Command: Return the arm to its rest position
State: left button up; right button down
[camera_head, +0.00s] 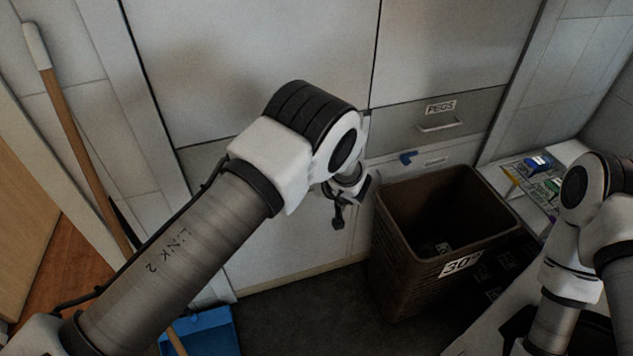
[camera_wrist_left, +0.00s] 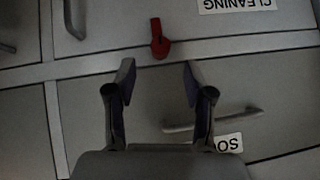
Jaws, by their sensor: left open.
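My left arm reaches in from the lower left of the head view, its gripper (camera_head: 345,200) hanging in front of the pale cabinet front, left of the brown bin. The wrist joint hides much of that gripper. In the left wrist view the two fingers of the left gripper (camera_wrist_left: 158,80) are spread apart with nothing between them. Drawer fronts with handles lie beyond the fingertips. My right arm shows at the right edge of the head view; I cannot make out its gripper.
A brown bin (camera_head: 445,277) labelled 30 stands right of the left gripper. A drawer labelled PEGS (camera_head: 465,118) and a blue catch (camera_head: 407,157) are behind it. A red catch (camera_wrist_left: 159,42) shows in the wrist view. A broom (camera_head: 75,135) and blue dustpan (camera_head: 208,330) are at left.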

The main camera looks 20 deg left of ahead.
pick_arm(q)
jog(key=s+a+f+m+g+p, duration=0.35)
jog(key=s+a+p, duration=0.35)
jog(key=s+a, duration=0.95)
jog(key=s+d+m+g+h, duration=0.1)
jog(key=s+d+h, duration=0.2)
jog(key=s, duration=1)
jog(key=s+d+r+m+g+h+p, duration=0.1)
jog(key=s+d, duration=0.4)
jog(key=s, duration=0.8)
jog(key=g+h, duration=0.1)
jog(key=h, duration=0.1)
jog(key=shift+d+r+h, duration=0.2)
jog(key=shift+d+h, duration=0.1)
jog(key=shift+d, duration=0.05)
